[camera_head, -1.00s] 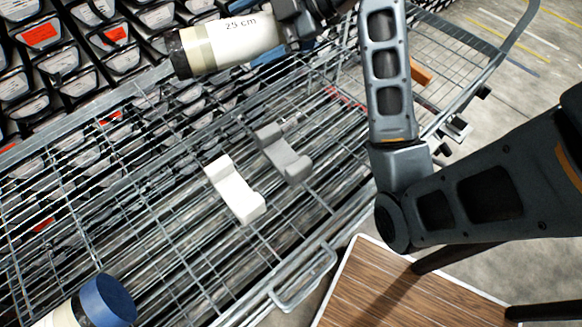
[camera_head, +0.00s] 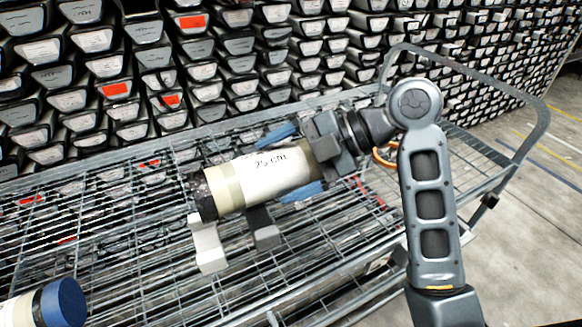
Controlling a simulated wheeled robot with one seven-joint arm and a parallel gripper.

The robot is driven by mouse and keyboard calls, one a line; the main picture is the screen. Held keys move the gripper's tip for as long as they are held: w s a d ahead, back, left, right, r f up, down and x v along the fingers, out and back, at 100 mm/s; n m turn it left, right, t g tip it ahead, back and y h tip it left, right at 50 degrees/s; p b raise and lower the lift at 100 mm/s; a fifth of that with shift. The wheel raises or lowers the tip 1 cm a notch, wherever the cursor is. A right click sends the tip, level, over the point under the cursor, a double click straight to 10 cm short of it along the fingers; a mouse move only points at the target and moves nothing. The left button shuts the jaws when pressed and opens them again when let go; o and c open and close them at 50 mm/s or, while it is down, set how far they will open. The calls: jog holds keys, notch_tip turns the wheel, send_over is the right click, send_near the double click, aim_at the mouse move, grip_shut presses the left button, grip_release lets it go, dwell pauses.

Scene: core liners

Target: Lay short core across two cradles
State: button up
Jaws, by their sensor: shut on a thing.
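The short core (camera_head: 262,175), a cream liner marked "25 cm" with a dark left end, lies roughly level in my gripper (camera_head: 291,163). The blue fingers are shut on its right part, one on each side. Below the core stand a white cradle (camera_head: 209,249), under its left end, and a dark grey cradle (camera_head: 263,229), nearer its middle. The core hides the upper parts of both cradles. I cannot tell whether it touches them.
The cradles stand on a wire-mesh cart (camera_head: 140,270). A second core with a blue cap (camera_head: 63,303) lies at the lower left. Racks of labelled core liners (camera_head: 130,65) fill the back.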

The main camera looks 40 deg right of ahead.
aim_at(303, 182)
jog(key=x, duration=0.6)
jog(key=p+x, duration=0.1)
jog(key=x, duration=0.1)
jog(key=shift+a, duration=0.65)
notch_tip(303, 182, down, 4)
jog(key=shift+f, duration=0.15)
jog(key=shift+f, duration=0.3)
jog(key=o, duration=1.8)
jog(key=shift+f, duration=0.1)
jog(key=shift+c, duration=0.2)
jog(key=v, duration=1.2)
jog(key=shift+r+b, duration=0.25)
jog(key=shift+b, duration=0.15)
